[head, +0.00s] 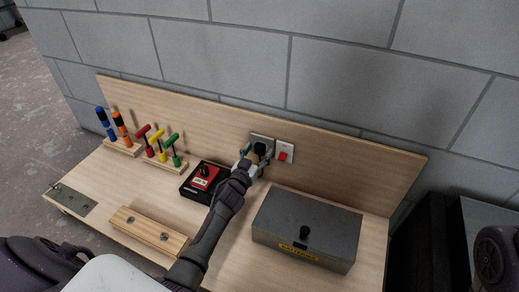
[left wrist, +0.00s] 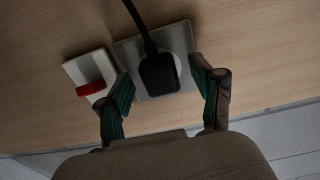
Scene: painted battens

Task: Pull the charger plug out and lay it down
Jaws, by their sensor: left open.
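The black charger plug (head: 260,149) sits in a metal socket plate (head: 256,137) on the wooden backboard. In the left wrist view the plug (left wrist: 158,76) is seated in the round socket face, with a black cable running off toward the top of the picture. My left gripper (head: 257,160) is open at the socket. In the left wrist view its green-padded fingers (left wrist: 161,76) stand one on each side of the plug, with gaps between. My right gripper is not in view.
A red switch (head: 283,157) is beside the socket. A grey metal box (head: 308,222) stands right of my left arm, a black and red device (head: 197,184) left of it. Tool racks (head: 165,160) and a wooden batten (head: 149,232) are farther left. Bare bench lies between.

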